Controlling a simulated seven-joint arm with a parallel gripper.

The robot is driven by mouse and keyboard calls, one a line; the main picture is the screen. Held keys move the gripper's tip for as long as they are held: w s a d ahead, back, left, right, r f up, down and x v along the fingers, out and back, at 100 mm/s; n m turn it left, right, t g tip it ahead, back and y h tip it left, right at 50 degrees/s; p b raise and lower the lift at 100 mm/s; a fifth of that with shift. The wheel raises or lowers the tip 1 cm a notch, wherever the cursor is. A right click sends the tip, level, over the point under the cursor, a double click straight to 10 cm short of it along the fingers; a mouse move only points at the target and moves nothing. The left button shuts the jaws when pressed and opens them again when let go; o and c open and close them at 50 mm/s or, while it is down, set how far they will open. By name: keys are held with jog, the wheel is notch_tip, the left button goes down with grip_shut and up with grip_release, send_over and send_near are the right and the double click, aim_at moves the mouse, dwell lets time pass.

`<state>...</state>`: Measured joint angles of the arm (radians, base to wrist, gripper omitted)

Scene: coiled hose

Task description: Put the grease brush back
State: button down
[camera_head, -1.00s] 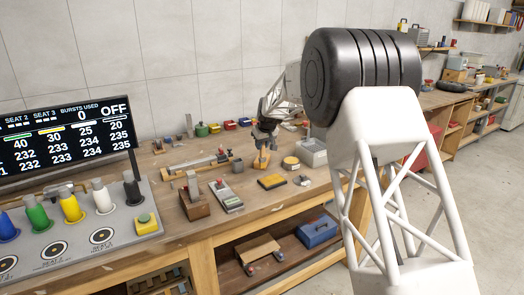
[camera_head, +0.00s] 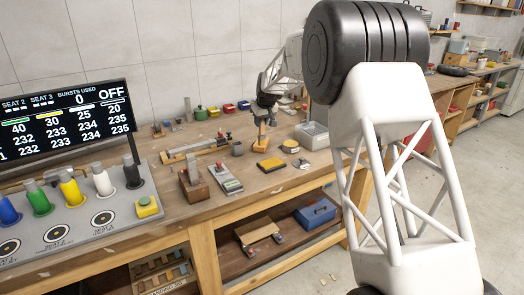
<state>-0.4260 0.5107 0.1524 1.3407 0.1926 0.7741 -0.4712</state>
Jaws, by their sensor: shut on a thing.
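My gripper (camera_head: 263,119) points down above the middle of the workbench, small in view. It is shut on a tan, wooden-looking thing (camera_head: 261,136), which seems to be the grease brush. The thing hangs roughly upright, and its lower end is close to the bench top. I cannot tell whether it touches. A round tin with a pale yellow top (camera_head: 290,147) stands just right of it. A yellow pad with a dark edge (camera_head: 271,166) lies in front. The fingertips and the brush's bristles are too small to make out.
A grey open bin (camera_head: 312,137) stands right of the tin. A wooden block with a metal part (camera_head: 194,186) and a grey-green device (camera_head: 226,179) lie front left. A console with coloured levers (camera_head: 85,215) fills the left. The bench (camera_head: 240,205) has bare wood along its front.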

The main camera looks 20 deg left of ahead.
jog(key=shift+a, duration=0.1)
jog(key=w+a+r, duration=0.1)
jog(key=w+a, duration=0.4)
jog(key=a, duration=0.8)
jog(key=shift+a, duration=0.1)
dwell(0.4)
notch_tip(320, 180, down, 6)
dwell(0.5)
jog(key=shift+f, duration=0.15)
jog(key=shift+f, duration=1.85)
jog(key=shift+f, duration=0.1)
